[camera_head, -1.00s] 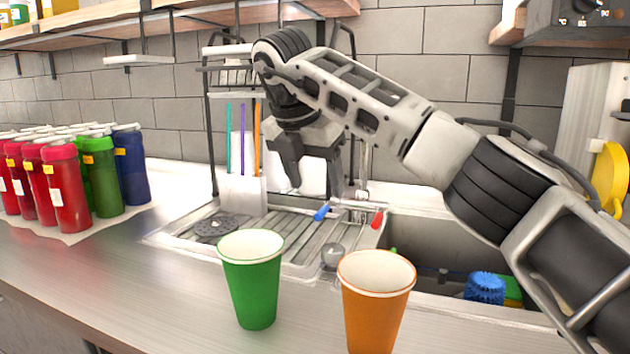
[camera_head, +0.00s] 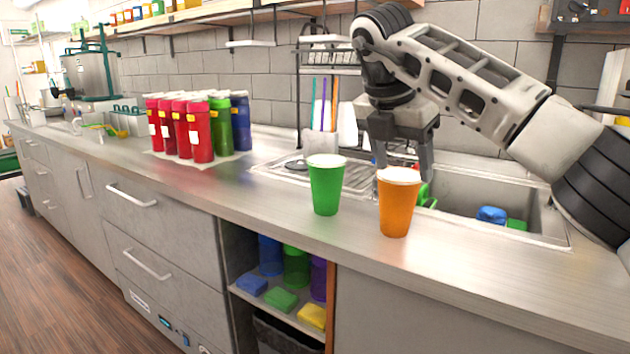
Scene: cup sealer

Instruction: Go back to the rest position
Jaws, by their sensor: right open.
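My right gripper (camera_head: 402,170) is open and empty, pointing down. In the picture it appears just above and behind the orange cup, with its fingers partly hidden by that cup. The orange cup (camera_head: 397,208) stands upright on the counter near its front edge. The green cup (camera_head: 325,188) stands upright to its left, apart from it. My right arm reaches in from the right side. My left gripper is not in view.
The metal counter (camera_head: 290,215) has free room left of the cups. Several coloured bottles (camera_head: 200,130) stand further left. Behind the cups are a dish rack (camera_head: 350,178) and a sink (camera_head: 470,195). An open shelf (camera_head: 285,300) with cups and sponges sits below the counter.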

